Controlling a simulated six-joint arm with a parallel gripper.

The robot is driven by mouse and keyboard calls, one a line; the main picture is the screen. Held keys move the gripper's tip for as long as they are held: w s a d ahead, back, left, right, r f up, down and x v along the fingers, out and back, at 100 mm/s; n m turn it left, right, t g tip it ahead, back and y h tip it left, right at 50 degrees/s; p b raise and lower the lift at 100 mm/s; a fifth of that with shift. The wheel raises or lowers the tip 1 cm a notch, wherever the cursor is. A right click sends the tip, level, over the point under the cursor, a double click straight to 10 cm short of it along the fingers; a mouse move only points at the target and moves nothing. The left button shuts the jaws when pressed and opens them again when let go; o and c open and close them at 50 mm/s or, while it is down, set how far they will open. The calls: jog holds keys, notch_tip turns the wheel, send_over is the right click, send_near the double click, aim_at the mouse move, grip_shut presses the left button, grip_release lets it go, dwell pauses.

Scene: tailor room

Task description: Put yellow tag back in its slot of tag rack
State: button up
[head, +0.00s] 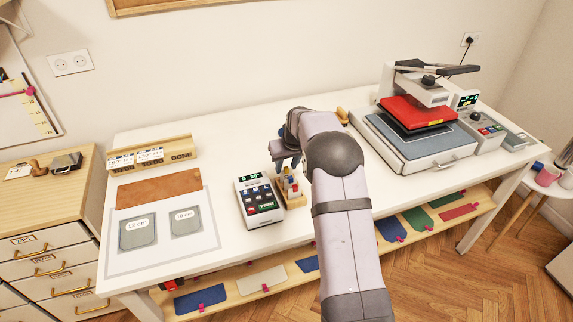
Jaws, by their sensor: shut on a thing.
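My gripper (287,161) is over the table's middle, pointing down, partly hidden by my own arm. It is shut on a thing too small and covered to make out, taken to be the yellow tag. No yellow tag shows clearly anywhere else. A small wooden rack (297,203) with blue, red and white pieces in it stands just below the gripper in the picture, taken to be the tag rack. My arm covers its right side, and its separate slots cannot be told apart. The gripper's tips appear just behind and above the rack; contact cannot be told.
A keypad device (259,201) stands close left of the rack. A heat press (415,130) fills the table's right side. A mat (160,250) with grey cards lies at left, before a wooden holder (152,153). A small wooden object (342,115) shows behind my arm.

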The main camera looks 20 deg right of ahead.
jog(key=shift+f, duration=0.15)
jog(key=o, duration=1.2)
jog(key=shift+c, duration=0.2)
jog(key=b+v, duration=0.2)
jog(key=v, duration=0.5)
jog(key=shift+b, duration=0.4)
jog(key=shift+s, duration=0.1)
jog(key=s+a+f+g, duration=0.1)
jog(key=s+a+f, duration=0.1)
jog(key=s, duration=1)
jog(key=s+a+f+g, duration=0.2)
jog(key=s+a, duration=0.3)
jog(key=s, duration=0.7)
jog(key=s+a+f+g, duration=0.1)
jog(key=s+a+f, duration=0.2)
jog(key=s, duration=0.9)
jog(key=shift+a+g, duration=0.3)
jog(key=shift+a, duration=0.45)
